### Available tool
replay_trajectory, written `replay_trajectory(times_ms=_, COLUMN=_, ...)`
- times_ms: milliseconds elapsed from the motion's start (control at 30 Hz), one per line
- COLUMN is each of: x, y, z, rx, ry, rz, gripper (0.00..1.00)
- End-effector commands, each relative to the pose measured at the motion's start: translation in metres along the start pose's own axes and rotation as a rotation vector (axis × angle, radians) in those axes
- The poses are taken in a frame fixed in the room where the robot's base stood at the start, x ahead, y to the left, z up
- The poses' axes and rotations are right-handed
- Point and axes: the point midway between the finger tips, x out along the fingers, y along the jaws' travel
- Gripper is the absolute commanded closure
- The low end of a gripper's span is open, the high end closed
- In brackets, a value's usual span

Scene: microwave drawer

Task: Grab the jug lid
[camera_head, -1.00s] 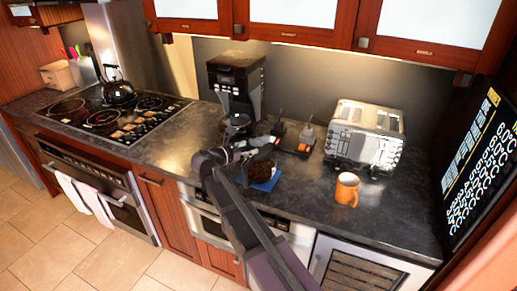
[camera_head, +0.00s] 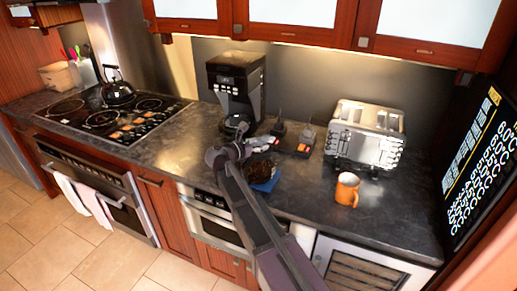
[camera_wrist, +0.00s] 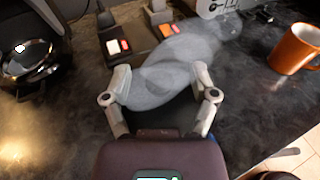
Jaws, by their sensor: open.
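My gripper (camera_wrist: 162,88) is open in the wrist view, its two grey fingers spread apart. A pale, see-through rounded grey shape (camera_wrist: 175,65) lies between and beyond the fingertips; I cannot tell whether it is the jug lid or whether the fingers touch it. In the head view my gripper (camera_head: 263,143) is small, low over the counter in front of the coffee maker. A dark brown round thing (camera_head: 261,169) sits on a blue base (camera_head: 266,184) just below it. No jug lid is clearly recognisable.
The black coffee maker (camera_head: 235,82) stands behind on the left. Small dark holders with orange and white parts (camera_head: 297,143) stand beyond the gripper. A metal toaster (camera_head: 366,135) and an orange mug (camera_head: 347,189) are to the right.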

Motion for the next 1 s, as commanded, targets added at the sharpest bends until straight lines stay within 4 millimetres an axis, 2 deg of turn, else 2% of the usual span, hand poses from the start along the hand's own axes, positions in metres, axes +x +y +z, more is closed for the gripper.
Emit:
replay_trajectory(times_ms=200, x=-0.0001, y=0.0, z=0.0, rx=0.0, ry=0.0, rz=0.0, gripper=0.25)
replay_trajectory(times_ms=233, x=-0.0001, y=0.0, z=0.0, rx=0.0, ry=0.0, rz=0.0, gripper=0.28)
replay_trajectory(times_ms=400, x=-0.0002, y=0.0, z=0.0, rx=0.0, ry=0.0, rz=0.0, gripper=0.78)
replay_trajectory(times_ms=467, x=-0.0002, y=0.0, z=0.0, rx=0.0, ry=0.0, rz=0.0, gripper=0.96)
replay_trajectory(times_ms=500, x=-0.0002, y=0.0, z=0.0, rx=0.0, ry=0.0, rz=0.0, gripper=1.0)
replay_trajectory(times_ms=1000, x=-0.0007, y=-0.0001, z=0.0031, rx=0.0, ry=0.0, rz=0.0, gripper=1.0)
